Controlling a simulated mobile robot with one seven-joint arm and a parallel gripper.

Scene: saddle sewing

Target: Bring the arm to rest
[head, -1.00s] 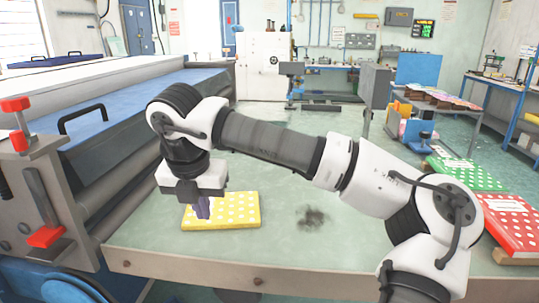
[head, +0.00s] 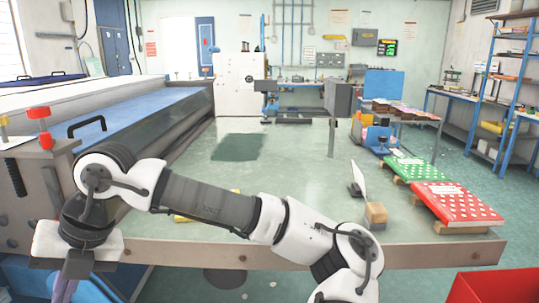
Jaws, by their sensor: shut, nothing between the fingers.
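My gripper (head: 64,288) is at the lower left of the head view, pointing down in front of the table's front edge. Its fingers run to the bottom edge of the picture, and the tips are partly cut off. It is shut and empty. My arm reaches across the lower part of the view, bent at the elbow. A yellow item (head: 183,219) on the table is mostly hidden behind my arm.
The green table top (head: 290,165) has a dark patch and is otherwise largely clear in the middle. Green (head: 408,168) and red (head: 456,203) dotted books lie on the right. A wooden block (head: 376,215) stands nearer. The blue-topped machine (head: 150,110) borders the left. A red box (head: 495,287) is at lower right.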

